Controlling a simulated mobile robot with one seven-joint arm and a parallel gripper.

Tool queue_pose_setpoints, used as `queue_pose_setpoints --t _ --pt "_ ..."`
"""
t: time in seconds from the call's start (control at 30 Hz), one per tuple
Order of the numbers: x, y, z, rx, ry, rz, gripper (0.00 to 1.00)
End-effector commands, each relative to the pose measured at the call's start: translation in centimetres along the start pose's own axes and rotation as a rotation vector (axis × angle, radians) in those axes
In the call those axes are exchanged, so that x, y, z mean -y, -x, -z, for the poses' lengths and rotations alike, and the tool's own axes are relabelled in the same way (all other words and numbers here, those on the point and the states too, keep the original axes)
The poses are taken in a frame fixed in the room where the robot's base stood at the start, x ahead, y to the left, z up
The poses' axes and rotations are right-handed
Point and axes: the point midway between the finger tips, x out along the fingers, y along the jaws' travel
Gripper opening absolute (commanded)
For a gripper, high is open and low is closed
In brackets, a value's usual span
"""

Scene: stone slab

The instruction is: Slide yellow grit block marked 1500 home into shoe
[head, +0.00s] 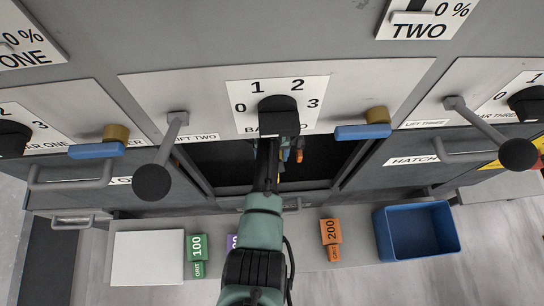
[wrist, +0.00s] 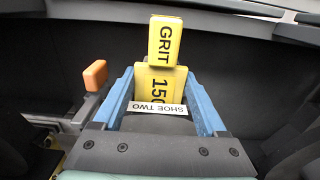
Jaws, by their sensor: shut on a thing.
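How deep the block sits is hidden. In the head view my arm reaches into the dark hatch opening and mostly hides the shoe and block.
An orange-tipped lever (wrist: 95,75) stands beside the shoe. Hatch walls are close on both sides. Levers with black balls (head: 151,182) jut from the panel. A green block (head: 197,247), orange block (head: 331,232), white board (head: 148,257) and blue bin (head: 386,245) stand on the shelf.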

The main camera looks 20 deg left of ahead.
Motion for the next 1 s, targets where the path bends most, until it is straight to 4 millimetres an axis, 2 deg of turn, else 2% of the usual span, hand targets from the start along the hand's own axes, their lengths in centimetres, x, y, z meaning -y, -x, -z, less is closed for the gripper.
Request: queue_pose_setpoints --t 0.83,0.87,1.0 --pt "0.0 0.0 2.2 -0.002 0.001 0.0 0.0" --pt "0.0 0.0 2.2 -0.002 0.001 0.0 0.78" --pt "0.0 0.1 2.3 -0.004 0.0 0.0 1.0"
